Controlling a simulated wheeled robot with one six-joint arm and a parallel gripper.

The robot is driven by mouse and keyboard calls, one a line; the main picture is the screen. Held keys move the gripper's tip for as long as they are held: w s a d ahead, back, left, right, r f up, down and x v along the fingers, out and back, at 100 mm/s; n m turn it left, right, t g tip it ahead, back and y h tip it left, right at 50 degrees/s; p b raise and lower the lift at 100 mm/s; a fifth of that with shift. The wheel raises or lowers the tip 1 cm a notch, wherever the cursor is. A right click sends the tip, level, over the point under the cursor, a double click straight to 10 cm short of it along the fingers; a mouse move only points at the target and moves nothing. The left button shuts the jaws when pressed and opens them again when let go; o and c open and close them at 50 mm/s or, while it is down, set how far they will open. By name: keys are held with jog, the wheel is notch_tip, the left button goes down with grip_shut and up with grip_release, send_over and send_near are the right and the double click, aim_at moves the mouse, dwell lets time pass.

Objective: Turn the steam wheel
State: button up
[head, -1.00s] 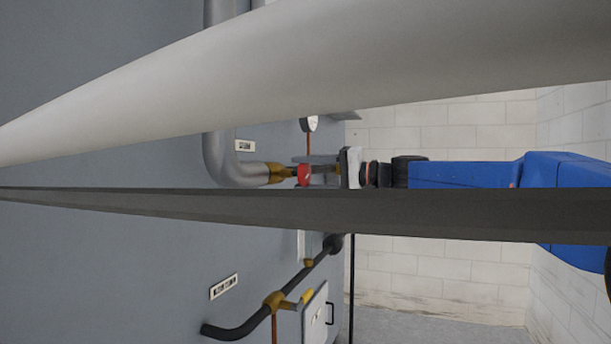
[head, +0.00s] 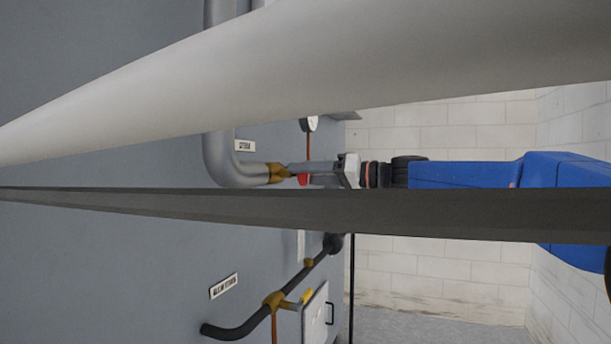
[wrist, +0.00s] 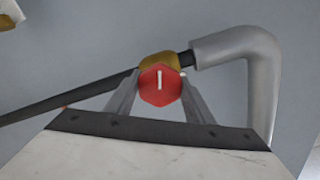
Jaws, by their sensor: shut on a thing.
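The red steam wheel (wrist: 160,86), a small hexagonal knob with a white mark, sits on a brass valve fitting (wrist: 158,61). In the wrist view the two grey fingers of my gripper (wrist: 160,79) are on its left and right sides, shut on it. The white mark points roughly up in that view. In the head view only a small red part of the wheel (head: 303,179) shows, below a finger of my gripper (head: 308,169). The dark bar hides the lower part of the wheel and gripper there.
A thick grey pipe (head: 219,160) bends into the brass fitting. A large white bar (head: 330,70) and a dark bar (head: 320,213) cross the head view. Below, a black pipe (head: 240,328) with a brass valve (head: 273,300) runs along the grey panel (head: 110,270).

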jog(key=shift+f+n, duration=0.15)
jog(key=shift+n, duration=0.45)
jog(key=o, duration=1.1)
jog(key=v, duration=1.7)
jog(key=shift+d, duration=0.2)
